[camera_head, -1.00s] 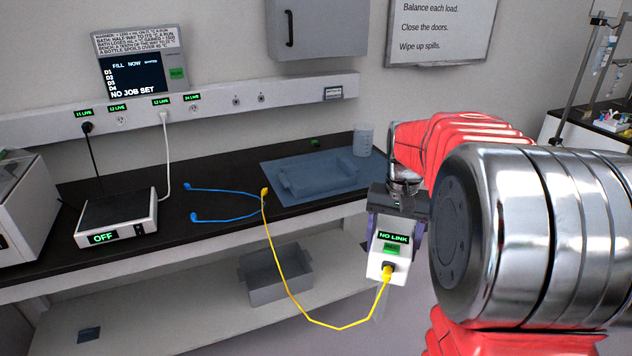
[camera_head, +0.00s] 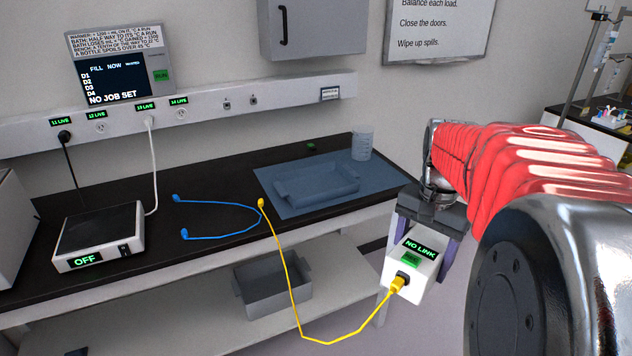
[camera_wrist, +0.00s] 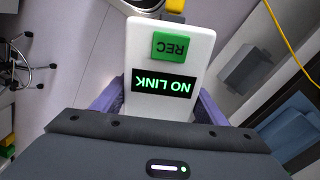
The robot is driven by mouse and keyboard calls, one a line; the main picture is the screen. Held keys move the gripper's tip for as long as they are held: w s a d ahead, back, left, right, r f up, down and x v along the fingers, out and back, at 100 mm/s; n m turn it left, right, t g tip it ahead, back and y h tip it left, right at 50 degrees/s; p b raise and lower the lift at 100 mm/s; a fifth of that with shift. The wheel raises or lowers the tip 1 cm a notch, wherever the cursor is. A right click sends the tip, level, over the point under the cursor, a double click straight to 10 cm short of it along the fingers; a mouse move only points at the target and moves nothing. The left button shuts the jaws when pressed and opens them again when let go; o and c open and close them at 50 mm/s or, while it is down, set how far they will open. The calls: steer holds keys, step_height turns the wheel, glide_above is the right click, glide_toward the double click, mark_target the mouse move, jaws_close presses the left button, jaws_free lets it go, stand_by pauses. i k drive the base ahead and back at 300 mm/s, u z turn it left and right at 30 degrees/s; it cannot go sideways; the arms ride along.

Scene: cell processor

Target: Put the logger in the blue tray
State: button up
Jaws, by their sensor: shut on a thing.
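The logger (camera_head: 414,268) is a white box with a black "NO LINK" display and a green button. My gripper (camera_head: 428,235) is shut on it and holds it in the air, off the bench's front edge. In the wrist view the logger (camera_wrist: 190,112) shows between the purple fingers, with "REC" on its green button. A yellow cable (camera_head: 290,285) is plugged into its end and hangs in a loop, its other end lying on the bench. The blue tray (camera_head: 283,187) stands on a blue mat at the bench's right part, left of and behind my gripper, and looks empty.
A blue forked cable (camera_head: 215,203) lies left of the mat (camera_head: 380,188). A beaker (camera_head: 362,146) stands at the mat's back right corner. A device reading "OFF" (camera_head: 100,237) stands on the left. A grey bin (camera_head: 272,288) is on the shelf below.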

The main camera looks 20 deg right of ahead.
mark_target(317, 187)
steer(key=u, duration=0.05)
steer(key=i, duration=1.7)
